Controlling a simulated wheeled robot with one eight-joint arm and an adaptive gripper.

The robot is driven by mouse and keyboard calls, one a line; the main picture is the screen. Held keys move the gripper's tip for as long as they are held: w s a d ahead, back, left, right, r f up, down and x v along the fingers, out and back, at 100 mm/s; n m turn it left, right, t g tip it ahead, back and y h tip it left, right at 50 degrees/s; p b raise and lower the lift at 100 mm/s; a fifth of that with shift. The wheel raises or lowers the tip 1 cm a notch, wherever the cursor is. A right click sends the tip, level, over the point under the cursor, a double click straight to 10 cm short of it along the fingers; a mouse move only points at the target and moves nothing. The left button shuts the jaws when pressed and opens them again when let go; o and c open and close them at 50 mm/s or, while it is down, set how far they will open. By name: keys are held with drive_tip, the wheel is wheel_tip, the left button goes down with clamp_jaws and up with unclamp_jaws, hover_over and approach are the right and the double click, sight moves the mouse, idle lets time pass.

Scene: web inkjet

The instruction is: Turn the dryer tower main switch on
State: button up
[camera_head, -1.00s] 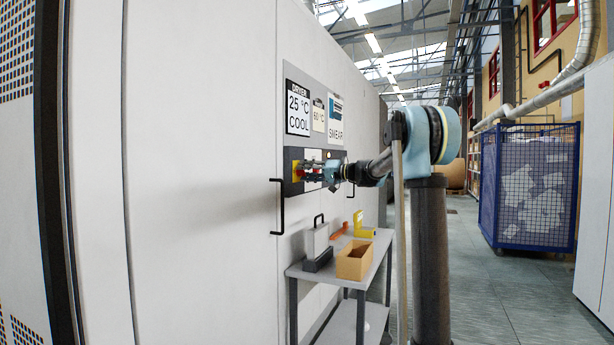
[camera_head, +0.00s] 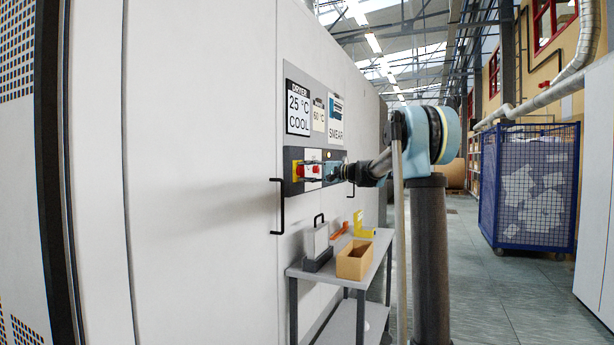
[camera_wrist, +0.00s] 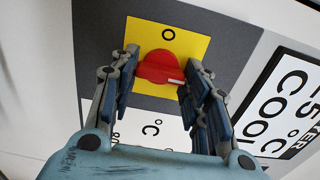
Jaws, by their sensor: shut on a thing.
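The main switch is a red rotary knob (camera_wrist: 158,68) on a yellow plate (camera_wrist: 200,48), in a dark panel strip on the pale dryer cabinet. The plate has an "O" mark above the knob, and the knob has a white mark on its right side in the wrist view. My gripper (camera_wrist: 163,72) is shut on the knob, with one finger on each side. In the head view my gripper (camera_head: 309,171) reaches the panel from the right, and the yellow plate (camera_head: 295,171) shows at its left. The "DRYER 25 °C COOL" display (camera_head: 298,112) is above the switch.
A black door handle (camera_head: 280,206) sticks out below left of the switch. A small table (camera_head: 340,277) with a cardboard box (camera_head: 354,262) and other items stands below my arm. A blue mesh cage (camera_head: 530,188) is at the right. The aisle floor is clear.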

drive_tip(key=shift+w+d, duration=0.1)
idle(0.4)
drive_tip(key=o, duration=1.1)
drive_tip(key=shift+f, duration=0.15)
drive_tip(key=shift+c, duration=0.2)
drive_tip(key=v, duration=1.2)
